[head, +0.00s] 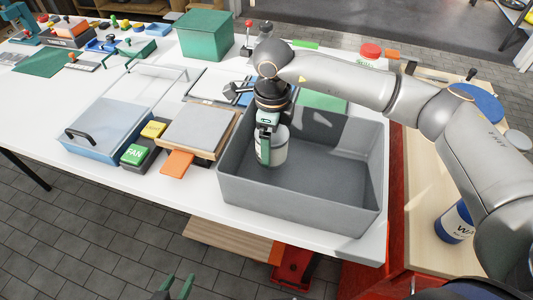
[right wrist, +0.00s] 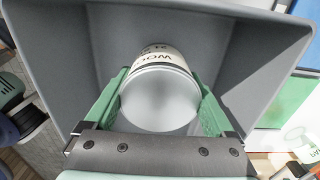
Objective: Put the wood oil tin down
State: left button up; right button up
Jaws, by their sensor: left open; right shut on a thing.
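The wood oil tin (head: 279,150) is a pale cylinder inside the left part of the grey bin (head: 300,201). In the right wrist view the tin (right wrist: 160,95) shows its round end and a label with part of the word "WOO". My right gripper (head: 266,150) reaches down into the bin and is shut on the tin, with a green finger on each side of it. I cannot tell whether the tin touches the bin floor. My left gripper (head: 176,287) shows only its green fingertips at the bottom edge, apart and empty, away from the bin.
A green bin (head: 206,36) stands behind. A blue-labelled can (head: 455,222) stands on the right bench. The grey bin's right half is empty.

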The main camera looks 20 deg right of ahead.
jog(key=shift+w+a+f, duration=0.15)
jog(key=shift+a+f, duration=0.2)
jog(key=shift+f, duration=0.05)
jog(key=shift+w+a+f, duration=0.1)
jog(key=shift+a+f, duration=0.1)
jog(key=shift+f, duration=1.6)
jog(key=shift+f, duration=0.1)
jog(key=o, duration=1.5)
notch_tip(320, 180, up, 12)
jog(key=shift+r, duration=0.15)
jog(key=shift+a, duration=0.1)
